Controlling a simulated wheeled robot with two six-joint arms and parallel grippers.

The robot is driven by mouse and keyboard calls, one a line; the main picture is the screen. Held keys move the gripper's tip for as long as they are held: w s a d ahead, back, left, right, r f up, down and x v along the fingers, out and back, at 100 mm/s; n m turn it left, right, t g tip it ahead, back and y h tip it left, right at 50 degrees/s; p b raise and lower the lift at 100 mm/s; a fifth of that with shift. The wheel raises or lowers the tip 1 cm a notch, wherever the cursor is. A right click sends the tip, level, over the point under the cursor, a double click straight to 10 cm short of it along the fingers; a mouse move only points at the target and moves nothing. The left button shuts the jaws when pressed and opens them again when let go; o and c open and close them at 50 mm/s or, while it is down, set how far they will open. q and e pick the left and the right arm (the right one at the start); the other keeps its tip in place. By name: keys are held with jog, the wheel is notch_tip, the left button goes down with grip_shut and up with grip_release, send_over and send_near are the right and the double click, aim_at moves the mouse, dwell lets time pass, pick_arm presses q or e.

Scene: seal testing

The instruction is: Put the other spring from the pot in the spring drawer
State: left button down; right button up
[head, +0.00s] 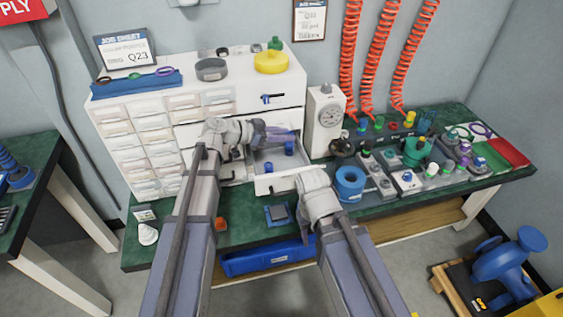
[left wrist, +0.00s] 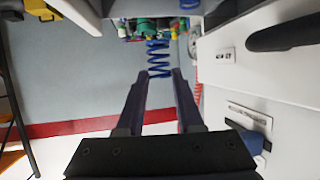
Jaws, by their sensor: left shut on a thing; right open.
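My left gripper (head: 285,133) reaches right over an open drawer (head: 278,184) of the white cabinet. In the left wrist view its fingers (left wrist: 161,76) are shut on a blue spring (left wrist: 158,58), which extends past the fingertips. In the head view a blue piece (head: 289,148) shows just below the fingertips; I cannot tell whether it is the held spring or one in the drawer. My right gripper (head: 318,190) is open at the bench's front edge, its fingers mostly hidden. A green pot (head: 415,152) stands among the parts at the right.
A blue hollow cylinder (head: 350,184) stands right of my right gripper. Several small parts crowd the right of the green bench. A blue bin (head: 265,259) sits below the bench.

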pick_arm(q)
notch_tip(320, 180, down, 6)
jog(key=b, duration=0.4)
jog(key=shift+r+b, duration=0.25)
jog(key=shift+b, duration=0.05)
notch_tip(320, 180, down, 4)
jog(key=b, duration=0.3)
jog(key=shift+r+b, duration=0.15)
jog(key=shift+b, duration=0.2)
jog(key=c, duration=0.5)
grip_release()
jog(key=shift+c, duration=0.2)
